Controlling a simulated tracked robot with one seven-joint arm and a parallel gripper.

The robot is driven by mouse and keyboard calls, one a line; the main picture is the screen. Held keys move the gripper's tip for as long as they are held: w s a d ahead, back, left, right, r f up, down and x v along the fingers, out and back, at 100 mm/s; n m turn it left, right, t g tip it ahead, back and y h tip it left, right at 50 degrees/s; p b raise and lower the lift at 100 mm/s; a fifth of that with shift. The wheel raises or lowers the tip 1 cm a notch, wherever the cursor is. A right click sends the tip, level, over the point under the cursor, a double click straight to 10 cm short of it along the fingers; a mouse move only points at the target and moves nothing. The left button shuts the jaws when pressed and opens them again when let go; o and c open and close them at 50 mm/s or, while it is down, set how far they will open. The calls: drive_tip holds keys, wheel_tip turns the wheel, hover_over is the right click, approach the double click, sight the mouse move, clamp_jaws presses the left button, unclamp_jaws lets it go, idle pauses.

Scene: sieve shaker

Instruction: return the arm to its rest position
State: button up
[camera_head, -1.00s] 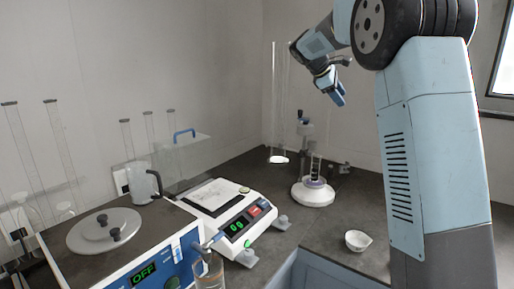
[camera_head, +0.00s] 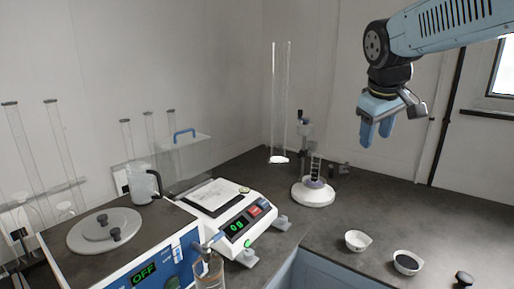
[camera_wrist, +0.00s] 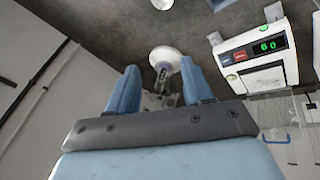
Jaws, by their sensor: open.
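My gripper (camera_head: 376,140) hangs in free air at the upper right of the head view, fingers pointing down, above the right part of the bench and apart from everything on it. Its two blue fingers are spread with nothing between them. In the wrist view the open fingers (camera_wrist: 159,72) also show empty. Behind them, at a distance, is the white round-based device (camera_wrist: 165,60). My blue forearm reaches in from the upper right in the head view.
A white balance (camera_head: 228,213) and a box reading OFF (camera_head: 120,240) stand at left. The round-based device (camera_head: 313,195) stands at the back. A white bowl (camera_head: 357,241) and a bowl with dark contents (camera_head: 407,262) sit at right. A tall glass tube (camera_head: 280,100) stands behind.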

drive_tip(key=s+a+f+m+y, duration=0.1)
drive_tip(key=s+f+m, duration=0.1)
drive_tip(key=s+f, duration=0.2)
drive_tip(key=s+a+f+m+t+y, duration=0.1)
drive_tip(key=s+f, duration=0.3)
drive_tip(key=s, duration=0.6)
drive_tip(key=shift+a+f+m, duration=0.25)
drive_tip(key=shift+a+m, duration=0.5)
drive_tip(key=shift+m, duration=0.05)
drive_tip(key=shift+c, duration=0.4)
